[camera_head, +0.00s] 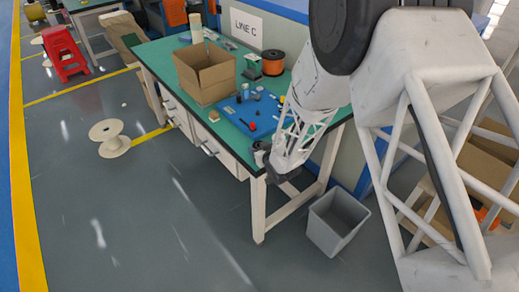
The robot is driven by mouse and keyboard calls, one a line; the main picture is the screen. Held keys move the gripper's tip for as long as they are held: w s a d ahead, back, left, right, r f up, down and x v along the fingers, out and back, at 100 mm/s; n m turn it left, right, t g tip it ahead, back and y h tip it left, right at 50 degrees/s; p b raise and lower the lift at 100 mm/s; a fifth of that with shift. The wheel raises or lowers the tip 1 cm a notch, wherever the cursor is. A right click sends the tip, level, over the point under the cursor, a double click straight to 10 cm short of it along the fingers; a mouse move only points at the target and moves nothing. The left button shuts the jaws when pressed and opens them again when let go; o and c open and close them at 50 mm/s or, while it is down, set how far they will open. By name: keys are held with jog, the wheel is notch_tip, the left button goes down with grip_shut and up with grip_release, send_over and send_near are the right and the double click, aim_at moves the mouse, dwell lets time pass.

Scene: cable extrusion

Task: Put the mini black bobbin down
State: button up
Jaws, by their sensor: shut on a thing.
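My gripper (266,163) is at the front right corner of the green-topped table (222,123), at the end of my white lattice arm. It is shut on a small dark object at its tip, which looks like the mini black bobbin (261,149). The bobbin appears at the table's edge; I cannot tell whether it touches the top. The fingers are small and partly hidden by the arm.
A blue mat (243,108) with several small parts lies on the table, beside an open cardboard box (205,80). An orange spool (273,62) stands behind. A grey bin (335,222) and a large cream spool (110,138) are on the floor.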

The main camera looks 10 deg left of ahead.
jog(key=shift+f, duration=0.1)
jog(key=o, duration=0.9)
jog(key=shift+v, duration=6.05)
jog(key=shift+r, duration=0.2)
